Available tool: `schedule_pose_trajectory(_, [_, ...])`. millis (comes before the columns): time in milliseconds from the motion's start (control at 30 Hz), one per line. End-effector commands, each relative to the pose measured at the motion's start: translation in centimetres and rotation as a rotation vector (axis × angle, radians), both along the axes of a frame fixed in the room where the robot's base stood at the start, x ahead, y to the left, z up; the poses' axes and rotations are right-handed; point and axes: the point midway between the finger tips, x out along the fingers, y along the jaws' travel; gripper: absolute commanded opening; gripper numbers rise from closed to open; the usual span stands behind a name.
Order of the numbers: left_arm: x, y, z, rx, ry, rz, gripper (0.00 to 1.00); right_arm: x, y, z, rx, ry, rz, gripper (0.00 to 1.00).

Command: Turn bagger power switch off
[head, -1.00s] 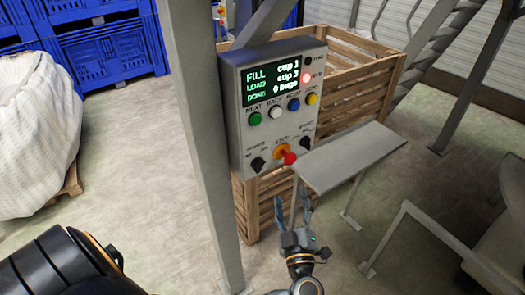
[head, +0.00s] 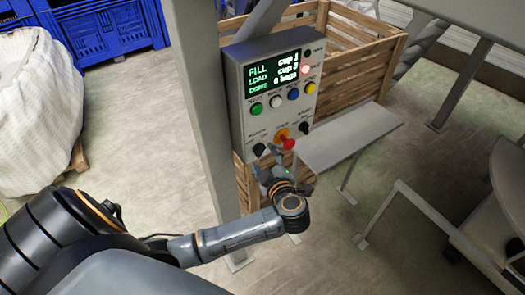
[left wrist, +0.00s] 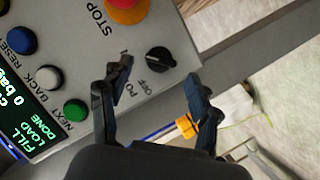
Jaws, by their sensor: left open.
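The bagger control box (head: 240,105) is a grey panel with a lit screen, on a post. Its power switch (head: 259,149) is a black rotary knob at the lower left of the panel. In the left wrist view the power switch (left wrist: 160,60) shows close up beside an "OFF" label; its exact setting is hard to read. My left gripper (head: 268,170) is just below the knob in the head view. In the left wrist view the left gripper (left wrist: 160,76) is open and empty, its fingertips to either side of the knob, which shows beyond them. My right gripper is not in view.
A red and orange stop button (head: 286,141) and a second black knob (head: 303,130) sit right of the switch. A row of coloured buttons (head: 276,101) is above. A grey shelf (head: 350,138) juts out at the right. A wooden crate (head: 350,60) stands behind.

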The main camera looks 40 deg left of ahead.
Motion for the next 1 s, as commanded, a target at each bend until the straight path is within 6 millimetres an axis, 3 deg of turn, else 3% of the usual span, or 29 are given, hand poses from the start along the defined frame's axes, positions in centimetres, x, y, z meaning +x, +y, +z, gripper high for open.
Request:
schedule_pose_trajectory(200, [1.4,1.6,-0.6,0.002,0.000,-0.002,0.62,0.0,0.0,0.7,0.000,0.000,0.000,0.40])
schedule_pose_trajectory(533, [1.6,1.9,-0.8,0.000,0.000,-0.001,0.62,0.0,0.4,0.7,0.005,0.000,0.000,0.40])
schedule_pose_trajectory(800, [1.6,1.9,-0.8,0.000,0.000,-0.001,0.09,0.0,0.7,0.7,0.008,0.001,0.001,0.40])
schedule_pose_trajectory(1000, [1.5,1.9,-0.8,-0.003,-0.005,0.000,0.08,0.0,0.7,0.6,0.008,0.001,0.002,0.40])
